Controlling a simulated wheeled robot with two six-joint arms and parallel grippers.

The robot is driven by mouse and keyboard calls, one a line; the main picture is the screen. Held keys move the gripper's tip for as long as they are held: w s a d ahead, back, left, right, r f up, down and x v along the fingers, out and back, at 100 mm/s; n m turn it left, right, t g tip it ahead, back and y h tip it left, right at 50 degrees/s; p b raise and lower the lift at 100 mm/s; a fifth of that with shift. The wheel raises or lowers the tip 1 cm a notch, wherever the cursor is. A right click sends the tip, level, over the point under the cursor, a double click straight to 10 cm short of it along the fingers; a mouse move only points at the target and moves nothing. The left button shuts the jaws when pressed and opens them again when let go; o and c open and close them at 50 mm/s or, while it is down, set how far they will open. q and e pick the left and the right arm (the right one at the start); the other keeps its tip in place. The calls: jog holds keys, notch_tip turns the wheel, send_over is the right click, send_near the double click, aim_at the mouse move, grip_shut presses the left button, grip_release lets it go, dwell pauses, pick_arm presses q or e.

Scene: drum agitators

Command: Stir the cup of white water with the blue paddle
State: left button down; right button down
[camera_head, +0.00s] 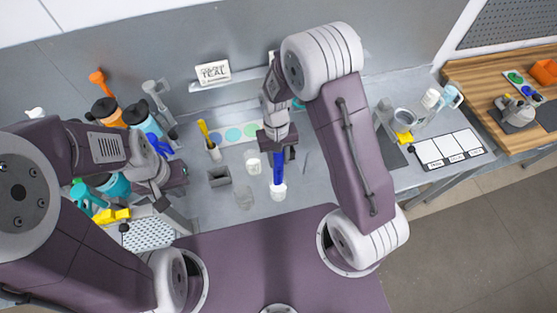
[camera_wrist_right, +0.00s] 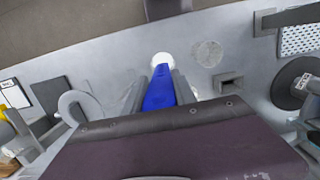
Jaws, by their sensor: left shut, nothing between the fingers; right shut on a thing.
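My right gripper (camera_head: 279,150) is shut on the blue paddle (camera_head: 278,168), which points down at a white cup (camera_head: 279,192). The paddle's lower end meets the cup's opening in the head view; how deep it reaches inside is hidden. In the right wrist view the blue paddle (camera_wrist_right: 159,92) lies between the fingers, with the white cup (camera_wrist_right: 161,60) at its far end. A second white cup (camera_head: 253,166) stands up and left of the first. My left gripper (camera_head: 178,212) is shut and empty, at the left near the table's front edge.
A grey square holder (camera_head: 219,176) and a pale round piece (camera_head: 243,198) are left of the cup. Bottles (camera_head: 104,110) crowd the left; a white card (camera_head: 449,148) lies right.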

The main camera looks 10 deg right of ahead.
jog(key=shift+r, duration=2.7)
